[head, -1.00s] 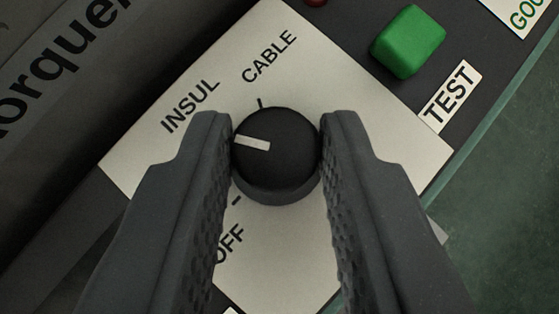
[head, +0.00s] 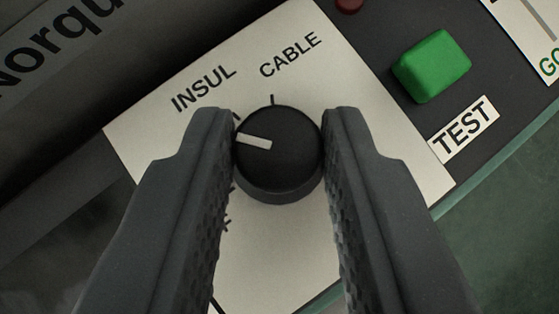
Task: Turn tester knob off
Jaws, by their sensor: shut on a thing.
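The tester knob (head: 277,165) is a round black dial with a white pointer line, in the middle of the head view. The pointer aims left and slightly up. It lies between a mark on the INSUL side, by the left finger's tip, and the OFF side. My gripper (head: 278,145) is shut on the knob, one finger on each side. The OFF label is mostly hidden behind the left finger. The INSUL label (head: 203,89) and the CABLE label (head: 290,55) show above the knob on the white plate (head: 285,260).
A green button (head: 432,66) stands up at the right, with a TEST label (head: 463,129) beside it. A small red round part (head: 349,4) shows at the top edge. A dark grey surface with lettering (head: 60,40) is at the upper left.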

